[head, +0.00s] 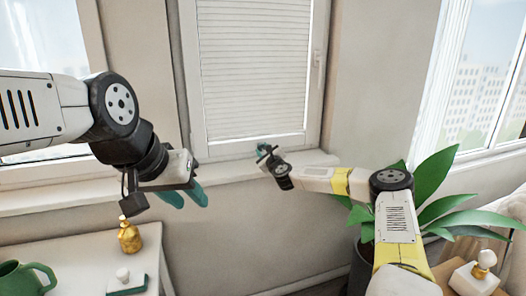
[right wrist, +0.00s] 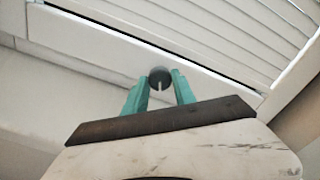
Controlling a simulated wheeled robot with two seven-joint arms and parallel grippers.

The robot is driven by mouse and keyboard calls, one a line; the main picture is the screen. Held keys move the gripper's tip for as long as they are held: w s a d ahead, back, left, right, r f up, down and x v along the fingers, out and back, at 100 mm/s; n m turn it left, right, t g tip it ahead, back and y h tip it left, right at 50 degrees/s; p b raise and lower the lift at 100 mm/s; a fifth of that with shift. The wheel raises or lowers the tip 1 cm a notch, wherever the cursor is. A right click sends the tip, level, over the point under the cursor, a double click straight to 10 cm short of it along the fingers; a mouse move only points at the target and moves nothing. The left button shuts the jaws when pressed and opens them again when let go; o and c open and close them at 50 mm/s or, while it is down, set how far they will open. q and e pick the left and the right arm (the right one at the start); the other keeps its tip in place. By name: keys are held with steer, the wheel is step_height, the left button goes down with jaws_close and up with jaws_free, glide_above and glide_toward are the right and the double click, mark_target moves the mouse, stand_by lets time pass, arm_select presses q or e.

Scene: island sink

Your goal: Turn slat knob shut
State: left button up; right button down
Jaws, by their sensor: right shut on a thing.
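The slat knob (right wrist: 160,78) is a small dark round knob with a light line on its face, on the white bottom rail below the slats. The slatted blind (head: 252,70) fills the middle window, and its slats look closely set in the head view. My right gripper (head: 264,151) reaches the bottom of this window. In the right wrist view its teal fingers (right wrist: 159,90) are shut on the knob, one on each side. In the head view the knob is hidden or too small to tell. My left gripper (head: 185,197) hangs at the left, its teal fingers apart and empty.
The window sill (head: 230,165) runs below the windows. A leafy plant (head: 440,195) stands beside my right arm.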

steer(key=shift+f+m, duration=0.1)
steer(key=shift+m, duration=2.1)
steer(key=c, duration=1)
jaws_free()
steer(key=shift+s, duration=0.1)
steer(key=v, duration=0.7)
steer(key=shift+s+d, duration=0.15)
steer(key=shift+s, duration=0.15)
